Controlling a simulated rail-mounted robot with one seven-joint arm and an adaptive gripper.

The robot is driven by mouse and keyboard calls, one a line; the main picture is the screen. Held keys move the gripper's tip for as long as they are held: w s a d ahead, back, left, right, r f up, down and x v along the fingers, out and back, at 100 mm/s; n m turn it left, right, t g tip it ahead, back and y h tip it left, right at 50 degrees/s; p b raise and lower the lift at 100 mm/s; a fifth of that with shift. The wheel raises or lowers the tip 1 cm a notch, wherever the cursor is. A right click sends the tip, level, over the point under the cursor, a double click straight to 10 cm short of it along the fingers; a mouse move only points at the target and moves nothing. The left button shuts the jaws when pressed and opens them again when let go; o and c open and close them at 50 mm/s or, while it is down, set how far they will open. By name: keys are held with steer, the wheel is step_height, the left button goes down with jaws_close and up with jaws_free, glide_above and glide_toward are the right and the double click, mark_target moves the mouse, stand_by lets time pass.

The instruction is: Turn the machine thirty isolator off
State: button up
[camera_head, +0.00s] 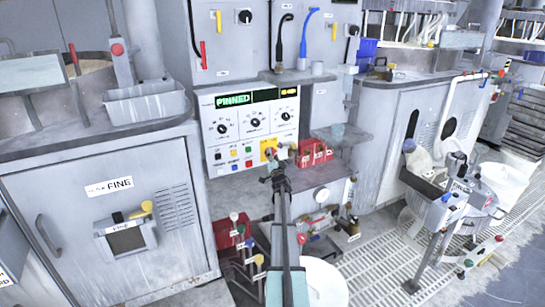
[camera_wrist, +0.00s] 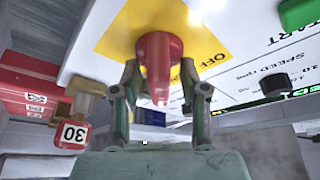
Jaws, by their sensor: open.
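The isolator is a red knob (camera_wrist: 160,62) on a yellow plate (camera_wrist: 112,38) marked OFF in the wrist view. The yellow plate also shows low on the white control panel in the head view (camera_head: 268,147). My gripper (camera_wrist: 159,78) is open, with one finger on each side of the red knob; I cannot tell whether either finger touches it. In the head view my gripper (camera_head: 274,174) is in front of the panel's lower right. A red tag numbered 30 (camera_wrist: 72,134) hangs beside my gripper at the left of the wrist view.
The white control panel (camera_head: 230,112) has black dials, buttons and a green PINNED display. A red box with labels (camera_head: 313,153) stands right of my gripper. A FINE cabinet (camera_head: 60,195) is at the left. A machine with bottles (camera_head: 455,200) stands on the right.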

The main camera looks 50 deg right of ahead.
jaws_close()
steer(key=shift+n, duration=0.5)
steer(key=n+t, duration=0.1)
steer(key=n, duration=0.1)
steer(key=n+t+y+b, duration=0.1)
steer(key=n, duration=0.2)
steer(key=shift+d+y, duration=0.1)
steer(key=shift+y, duration=0.2)
steer(key=n+t+y, duration=0.1)
steer(key=n, duration=0.2)
steer(key=n+t+y, duration=0.1)
steer(key=n, duration=0.2)
steer(key=shift+n+y, duration=0.3)
steer(key=shift+y, duration=0.1)
steer(key=n+y, duration=0.1)
steer(key=n, duration=0.2)
steer(key=n+t+y, duration=0.1)
steer(key=n+y, duration=0.1)
steer(key=n, duration=0.1)
steer(key=shift+w+r+n, duration=0.1)
steer(key=shift+n, duration=0.2)
steer(key=shift+n+y, duration=0.8)
steer(key=shift+n, duration=0.75)
steer(key=shift+n+y, duration=0.8)
steer(key=shift+n, duration=0.75)
